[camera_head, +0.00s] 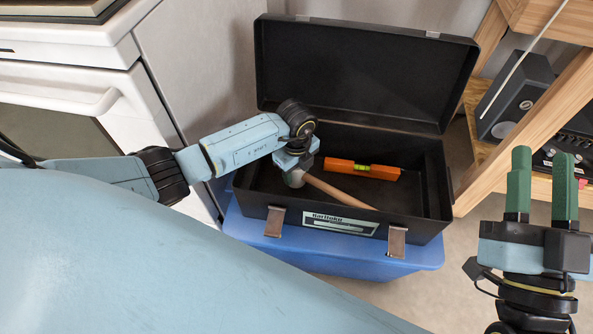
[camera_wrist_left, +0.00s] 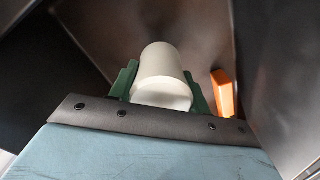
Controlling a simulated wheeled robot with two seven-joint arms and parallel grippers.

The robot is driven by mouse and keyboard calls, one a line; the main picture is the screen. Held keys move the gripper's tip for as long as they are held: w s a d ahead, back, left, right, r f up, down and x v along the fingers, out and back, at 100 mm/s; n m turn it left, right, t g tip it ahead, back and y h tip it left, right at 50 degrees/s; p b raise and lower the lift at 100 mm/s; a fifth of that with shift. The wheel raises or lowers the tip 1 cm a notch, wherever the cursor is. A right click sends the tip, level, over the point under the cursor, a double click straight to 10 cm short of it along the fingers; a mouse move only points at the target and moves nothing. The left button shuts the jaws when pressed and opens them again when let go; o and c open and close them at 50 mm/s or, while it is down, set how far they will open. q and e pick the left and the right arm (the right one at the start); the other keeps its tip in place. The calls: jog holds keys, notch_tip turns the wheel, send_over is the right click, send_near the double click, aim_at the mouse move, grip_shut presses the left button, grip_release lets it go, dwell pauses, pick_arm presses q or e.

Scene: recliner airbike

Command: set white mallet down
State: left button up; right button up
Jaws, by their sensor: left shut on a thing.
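The white mallet has a pale head (camera_head: 294,179) and a wooden handle (camera_head: 338,190) that slants down to the right inside the open black toolbox (camera_head: 420,228). My left gripper (camera_head: 294,167) reaches down into the toolbox's left part. In the left wrist view its green fingers (camera_wrist_left: 163,88) are on both sides of the white mallet head (camera_wrist_left: 160,72), shut on it. I cannot tell whether the mallet touches the toolbox floor. My right gripper (camera_head: 541,185) is outside the toolbox at the right, its green fingers apart with nothing between them.
An orange level (camera_head: 362,169) lies in the toolbox behind the handle, and its edge shows in the left wrist view (camera_wrist_left: 223,92). The raised lid (camera_head: 365,75) stands behind. The toolbox sits on a blue bin (camera_head: 330,262). A white stove is left, a wooden shelf (camera_head: 530,100) right.

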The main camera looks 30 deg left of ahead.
jog(key=shift+r, duration=0.1)
pick_arm(q)
jog(key=shift+f+b, duration=0.3)
jog(key=shift+f, duration=0.25)
pick_arm(e)
jog(key=shift+s+r+t, duration=0.2)
jog(key=shift+t, duration=0.1)
pick_arm(q)
jog(key=o, duration=1)
